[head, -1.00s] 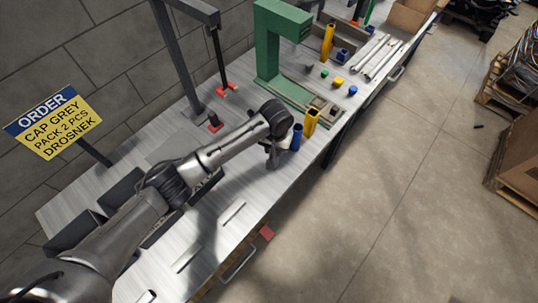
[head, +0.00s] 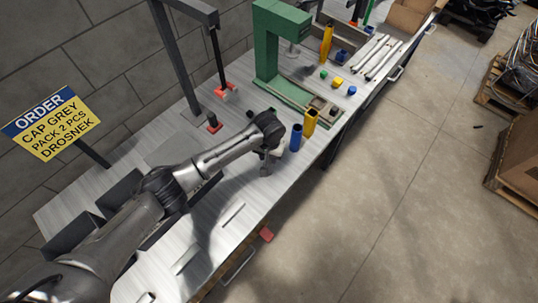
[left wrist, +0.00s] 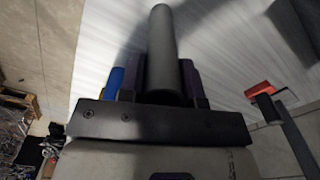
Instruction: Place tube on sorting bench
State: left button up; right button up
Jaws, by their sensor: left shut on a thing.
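My left gripper (head: 267,166) is low over the metal sorting bench (head: 218,232), left of the blue cup. In the left wrist view it is shut on a grey tube (left wrist: 165,50), which sticks out between the dark fingers over the bright bench surface. In the head view the tube is mostly hidden by the gripper and wrist. I cannot tell whether it touches the bench. My right gripper is not in view.
A blue cup (head: 296,138) and a yellow cup (head: 310,122) stand just right of my gripper. A green press (head: 267,50) stands behind. Dark bins (head: 120,190) and an order sign (head: 52,123) are at left. The bench front is fairly clear.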

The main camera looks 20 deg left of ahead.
pick_arm(q)
jog(key=shift+f, duration=0.15)
jog(key=o, duration=1)
jog(key=shift+r+p, duration=0.75)
jog(key=shift+r, duration=5.45)
jog(key=shift+f, duration=0.1)
